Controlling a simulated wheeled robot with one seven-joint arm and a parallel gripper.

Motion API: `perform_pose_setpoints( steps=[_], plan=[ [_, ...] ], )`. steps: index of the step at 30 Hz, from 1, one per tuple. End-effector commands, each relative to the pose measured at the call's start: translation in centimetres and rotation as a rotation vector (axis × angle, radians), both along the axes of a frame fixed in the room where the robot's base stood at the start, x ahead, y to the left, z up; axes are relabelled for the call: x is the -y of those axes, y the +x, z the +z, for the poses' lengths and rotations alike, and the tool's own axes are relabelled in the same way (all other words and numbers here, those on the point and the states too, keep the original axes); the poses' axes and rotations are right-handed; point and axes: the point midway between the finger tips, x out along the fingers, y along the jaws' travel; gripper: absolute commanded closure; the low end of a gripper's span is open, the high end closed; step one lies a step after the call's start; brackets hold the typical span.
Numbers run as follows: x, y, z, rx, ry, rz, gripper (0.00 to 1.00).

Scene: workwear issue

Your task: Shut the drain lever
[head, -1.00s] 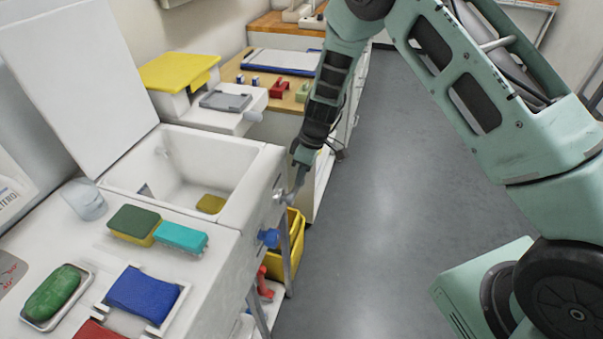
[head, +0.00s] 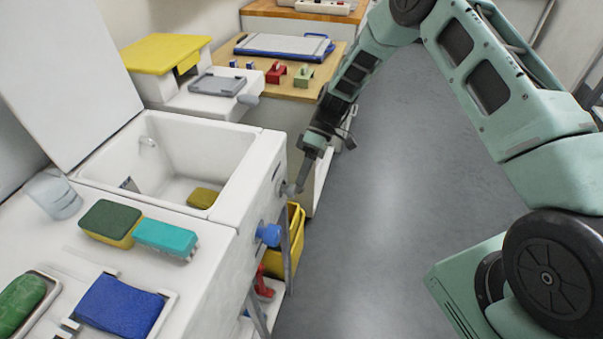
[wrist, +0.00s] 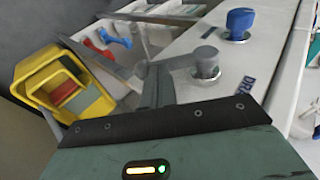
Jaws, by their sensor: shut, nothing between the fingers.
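The drain lever (wrist: 190,61) is a grey handle on a round metal hub, on the white front panel of the sink unit. In the wrist view part of a "DR" label shows beside the hub, and the handle reaches from the hub toward the left. My gripper (wrist: 153,72) is shut and empty, its fingers at the handle's outer end; I cannot tell if they touch it. In the head view my gripper (head: 297,188) is at the front panel, above the blue knob (head: 268,235), and mostly hides the lever.
The sink basin (head: 235,185) is open, with a sponge (head: 202,198) inside. A yellow bin (head: 297,228) stands below the panel, beside a metal leg. Sponges and a glass (head: 53,195) stand on the counter. The grey floor (head: 370,250) to the right is clear.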

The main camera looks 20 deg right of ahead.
Motion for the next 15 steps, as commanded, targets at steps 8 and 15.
perform_pose_setpoints(
  steps=[8, 15],
  plan=[
    [-0.3, -0.5, -2.7, -0.215, 0.159, -0.002, 1.0],
    [-0.8, -1.2, -3.9, -0.394, 0.288, -0.001, 1.0]
  ],
)
